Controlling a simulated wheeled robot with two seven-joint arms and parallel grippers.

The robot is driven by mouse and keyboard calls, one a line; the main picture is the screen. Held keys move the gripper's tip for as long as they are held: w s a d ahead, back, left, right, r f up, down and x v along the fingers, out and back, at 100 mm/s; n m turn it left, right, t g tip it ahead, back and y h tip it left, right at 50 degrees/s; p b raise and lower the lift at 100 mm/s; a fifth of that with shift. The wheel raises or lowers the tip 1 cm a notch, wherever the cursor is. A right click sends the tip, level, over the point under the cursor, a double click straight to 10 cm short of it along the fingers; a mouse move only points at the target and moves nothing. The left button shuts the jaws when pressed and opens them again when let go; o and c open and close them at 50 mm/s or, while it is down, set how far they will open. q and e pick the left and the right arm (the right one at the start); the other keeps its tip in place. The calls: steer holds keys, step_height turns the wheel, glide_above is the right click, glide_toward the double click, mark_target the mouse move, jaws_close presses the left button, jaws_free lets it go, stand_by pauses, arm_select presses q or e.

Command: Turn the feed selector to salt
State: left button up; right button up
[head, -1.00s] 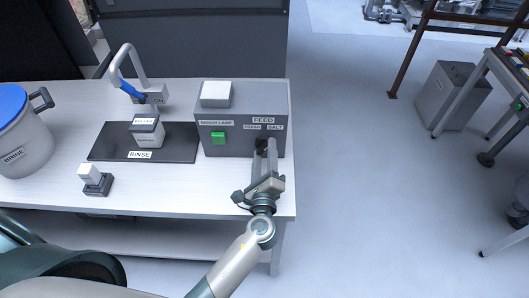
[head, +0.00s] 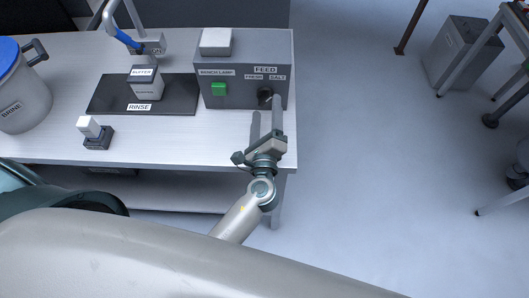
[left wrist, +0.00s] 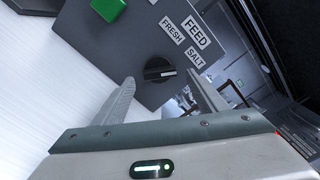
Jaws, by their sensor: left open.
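The feed selector, a black knob (head: 265,95), is on the front of the grey box (head: 235,98), below the FEED, FRESH and SALT labels. In the left wrist view the knob (left wrist: 159,70) shows a pale mark across its face, toward the right. Which label the mark points at is hard to tell. My left gripper (head: 266,108) is open and empty in front of the knob. Its two fingers are spread to either side of the knob in the left wrist view (left wrist: 160,78), apparently clear of it.
A green bench lamp button (head: 219,89) is on the same box, left of the knob.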

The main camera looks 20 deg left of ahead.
arm_select(q)
steer(key=b+v, duration=0.5)
steer(key=v, duration=0.9)
steer(key=shift+s, duration=0.2)
steer(key=shift+r, duration=0.2)
